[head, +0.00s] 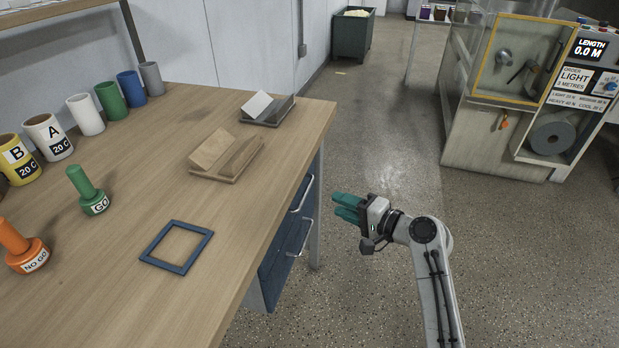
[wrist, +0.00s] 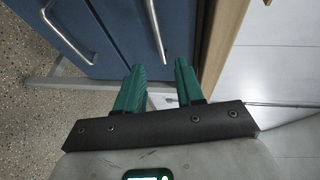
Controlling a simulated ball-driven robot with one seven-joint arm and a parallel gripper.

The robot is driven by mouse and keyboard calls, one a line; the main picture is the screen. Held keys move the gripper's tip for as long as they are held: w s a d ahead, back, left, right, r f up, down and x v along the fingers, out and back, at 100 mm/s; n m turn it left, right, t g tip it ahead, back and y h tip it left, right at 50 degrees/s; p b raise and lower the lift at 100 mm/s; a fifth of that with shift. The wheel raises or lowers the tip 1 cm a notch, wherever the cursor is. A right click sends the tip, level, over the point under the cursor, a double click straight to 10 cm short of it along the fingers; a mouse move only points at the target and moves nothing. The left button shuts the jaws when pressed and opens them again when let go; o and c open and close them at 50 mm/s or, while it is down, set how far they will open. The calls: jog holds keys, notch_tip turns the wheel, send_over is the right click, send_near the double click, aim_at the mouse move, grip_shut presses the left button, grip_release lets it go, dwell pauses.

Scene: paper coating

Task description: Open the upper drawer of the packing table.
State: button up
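The packing table (head: 222,130) has two blue drawers under its right side. The upper drawer's bar handle (head: 303,196) shows just below the tabletop edge, and the lower drawer's handle (head: 302,240) is under it. Both drawers look shut. In the wrist view the picture is turned: the upper handle (wrist: 155,30) lies nearer the wooden edge, the lower handle (wrist: 66,36) farther left. My gripper (head: 338,206) is right of the drawer fronts, apart from them. Its teal fingers are spread and empty in the wrist view (wrist: 158,84), pointing towards the upper drawer's front (wrist: 120,28).
A grey table leg (head: 317,215) stands close beside the drawers. On the tabletop are a blue frame (head: 152,262), a green GO gauge (head: 95,205) and several cups. A coating machine (head: 500,125) stands at the back right. The floor between is clear.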

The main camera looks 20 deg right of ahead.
jog(key=b+x, duration=0.1)
jog(key=x, duration=0.9)
jog(key=shift+w+a+b, duration=0.15)
jog(key=shift+w+b, duration=0.05)
jog(key=shift+b, duration=0.15)
jog(key=shift+f, duration=0.15)
grip_shut()
